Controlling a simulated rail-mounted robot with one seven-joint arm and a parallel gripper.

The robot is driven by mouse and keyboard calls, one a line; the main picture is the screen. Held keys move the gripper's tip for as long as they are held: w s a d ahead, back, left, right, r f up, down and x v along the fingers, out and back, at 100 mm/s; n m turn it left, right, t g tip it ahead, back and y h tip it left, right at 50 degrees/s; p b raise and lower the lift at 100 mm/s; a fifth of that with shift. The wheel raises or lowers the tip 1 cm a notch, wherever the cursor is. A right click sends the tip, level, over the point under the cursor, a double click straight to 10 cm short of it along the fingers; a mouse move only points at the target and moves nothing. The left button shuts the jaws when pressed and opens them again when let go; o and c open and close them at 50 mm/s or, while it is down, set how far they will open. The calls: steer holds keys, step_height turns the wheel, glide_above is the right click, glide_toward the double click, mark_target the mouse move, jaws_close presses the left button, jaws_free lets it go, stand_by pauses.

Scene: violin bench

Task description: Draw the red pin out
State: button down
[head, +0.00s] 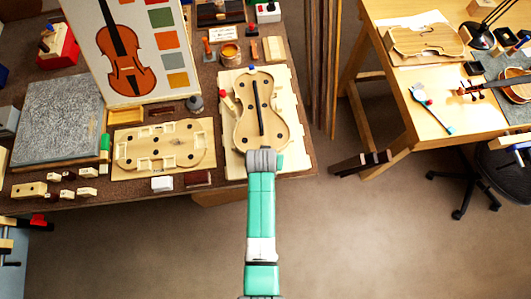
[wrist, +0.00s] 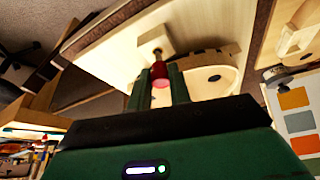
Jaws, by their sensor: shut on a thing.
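The red pin (wrist: 159,72) shows in the wrist view as a red head with a thin metal shank. My gripper (wrist: 162,78) is shut on its head, one finger on each side. The shank points at a pale wooden block (wrist: 153,42); I cannot tell how deep it sits in it. The block is at the edge of a pale board (wrist: 110,45), beside a violin-shaped wooden piece (wrist: 215,75). In the head view, this violin piece (head: 252,130) lies on the board, and my arm's end covers its near end, hiding the held pin and fingers.
A pale jig plate (head: 165,147) with holes lies left of the board. A white block (head: 162,184) and dark red block (head: 198,179) sit near the bench's front edge. A blue knob (head: 252,69) stands at the violin piece's far end. Open floor lies to the right.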

steer(key=shift+r+p, duration=0.45)
steer(key=shift+r, duration=0.2)
steer(key=shift+r, duration=0.1)
step_height(320, 180, up, 7)
steer(key=p, duration=0.7)
